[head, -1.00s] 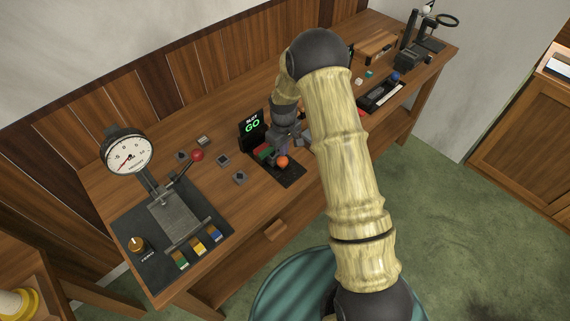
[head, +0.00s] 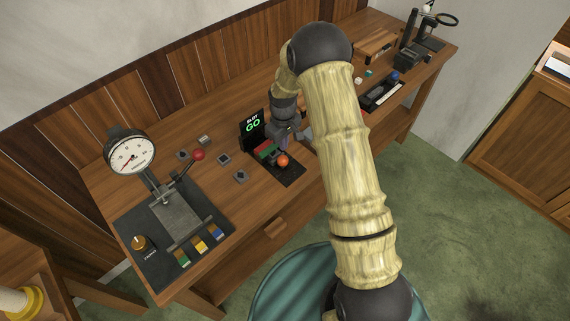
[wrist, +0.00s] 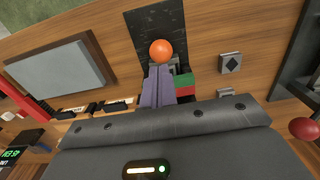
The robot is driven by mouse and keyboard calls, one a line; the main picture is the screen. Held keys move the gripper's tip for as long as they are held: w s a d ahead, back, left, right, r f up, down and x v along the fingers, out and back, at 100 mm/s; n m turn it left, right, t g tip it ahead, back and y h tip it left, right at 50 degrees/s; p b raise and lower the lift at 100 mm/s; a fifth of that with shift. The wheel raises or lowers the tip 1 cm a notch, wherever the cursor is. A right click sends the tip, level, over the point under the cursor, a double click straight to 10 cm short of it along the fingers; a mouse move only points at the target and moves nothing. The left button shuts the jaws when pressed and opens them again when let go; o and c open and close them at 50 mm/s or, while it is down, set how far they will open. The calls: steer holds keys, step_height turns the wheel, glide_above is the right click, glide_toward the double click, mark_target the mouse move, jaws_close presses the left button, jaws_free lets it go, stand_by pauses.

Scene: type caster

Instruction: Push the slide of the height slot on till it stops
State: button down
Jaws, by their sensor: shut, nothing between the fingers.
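The height slot is a black plate (head: 291,174) on the bench, with a dark display (head: 252,128) behind it reading "SLOT GO" in green. Its slide has an orange ball knob (head: 283,160), which also shows in the wrist view (wrist: 161,51). Red and green blocks (head: 265,150) sit in the slot, and they show beside my fingers in the wrist view (wrist: 184,84). My gripper (wrist: 158,82) is shut and empty, with its fingertips right by the knob. I cannot tell whether they touch it. My fingers hide part of the slide.
A dial gauge (head: 131,156) with a red-knobbed lever (head: 198,155) stands at the left. Several small dark tiles (head: 241,176) lie between it and the slot. A black tray (head: 384,92) is farther right. A grey plate (wrist: 56,76) lies close beside the slot.

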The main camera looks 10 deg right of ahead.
steer(key=shift+r+p, duration=1.3)
steer(key=shift+r, duration=1.1)
steer(key=s+d+r+m+t+b, duration=0.1)
steer(key=s+r, duration=0.3)
steer(key=s, duration=0.4)
steer(key=s+d+r+m+b, duration=0.2)
steer(key=s+d+r+m, duration=0.1)
steer(key=s, duration=0.5)
steer(key=s+d+r+m+t+b, duration=0.1)
steer(key=s+d+r+m, duration=0.1)
steer(key=s+r, duration=0.3)
steer(key=s+m, duration=0.1)
steer(key=s, duration=0.1)
steer(key=shift+s+d+r+t+b, duration=0.3)
steer(key=shift+s+d+r+b, duration=0.1)
